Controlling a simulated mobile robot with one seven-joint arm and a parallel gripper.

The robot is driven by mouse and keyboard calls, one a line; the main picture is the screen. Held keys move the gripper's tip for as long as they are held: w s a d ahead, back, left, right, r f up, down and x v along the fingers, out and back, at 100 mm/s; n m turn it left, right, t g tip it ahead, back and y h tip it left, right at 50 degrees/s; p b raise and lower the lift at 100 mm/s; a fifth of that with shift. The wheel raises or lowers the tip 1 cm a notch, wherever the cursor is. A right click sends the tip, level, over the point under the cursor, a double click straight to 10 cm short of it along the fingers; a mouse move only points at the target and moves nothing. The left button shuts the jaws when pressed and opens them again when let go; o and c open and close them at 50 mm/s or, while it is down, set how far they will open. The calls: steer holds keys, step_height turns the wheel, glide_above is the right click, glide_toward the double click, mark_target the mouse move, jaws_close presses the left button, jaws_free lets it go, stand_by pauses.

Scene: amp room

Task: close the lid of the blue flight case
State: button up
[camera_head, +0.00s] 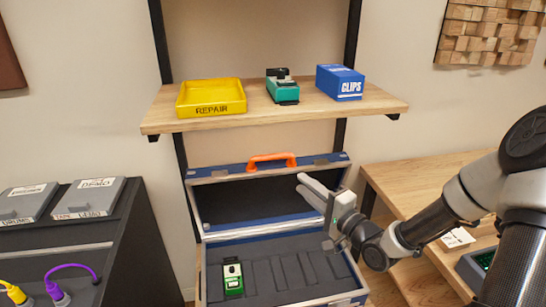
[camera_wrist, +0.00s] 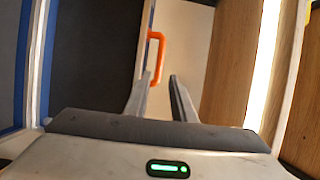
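The blue flight case (camera_head: 335,297) stands open below the wooden shelf, with its dark foam-lined base facing up. Its lid (camera_head: 205,175) is raised at the back, with a blue rim and an orange handle (camera_head: 272,159) on its top edge. The handle also shows in the wrist view (camera_wrist: 155,52), beyond my fingers. A green pedal (camera_head: 233,278) sits in the base at the left. My gripper (camera_head: 308,190) is in front of the lid's right part, above the base's right side. In the wrist view its two fingers (camera_wrist: 161,98) are apart with nothing between them.
The shelf (camera_head: 360,108) above the lid holds a yellow REPAIR tray (camera_head: 211,98), a teal pedal (camera_head: 283,88) and a blue CLIPS box (camera_head: 340,83). A wooden table (camera_head: 400,185) stands close on the right. A dark stand with grey cases (camera_head: 88,198) is at left.

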mark_target(273, 159)
steer(key=b+x, duration=0.1)
steer(key=x, duration=1.6)
steer(key=shift+w+a+b, duration=0.1)
steer(key=shift+w+b, duration=0.05)
steer(key=shift+b, duration=0.15)
jaws_close()
